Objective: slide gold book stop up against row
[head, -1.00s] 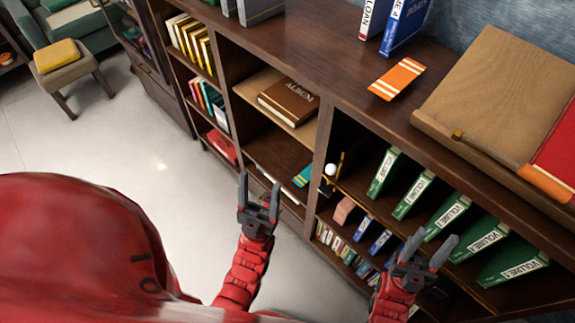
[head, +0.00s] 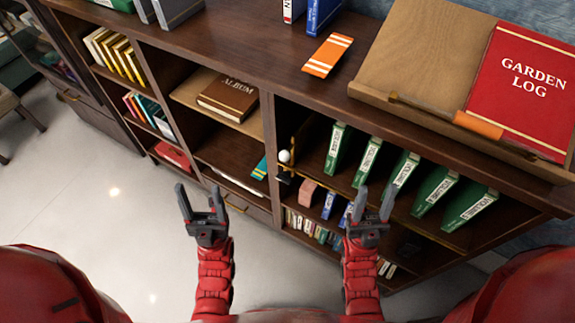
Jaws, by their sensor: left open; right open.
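The gold book stop (head: 293,148) stands at the left end of the upper right-hand shelf, close to the upright divider. A white ball (head: 284,156) shows at it, and its base is hard to make out. The row of green volumes (head: 367,160) stands to its right on the same shelf, with a gap between them and the books leaning. My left gripper (head: 198,190) is open and empty, in front of the middle bay.
The dark wooden bookcase top holds an orange striped card (head: 327,55) and a sloped wooden stand (head: 420,50) with a red garden log (head: 525,85). A brown album (head: 228,98) lies in the middle bay. A pinkish block (head: 307,191) sits on the lower shelf. The pale floor is clear.

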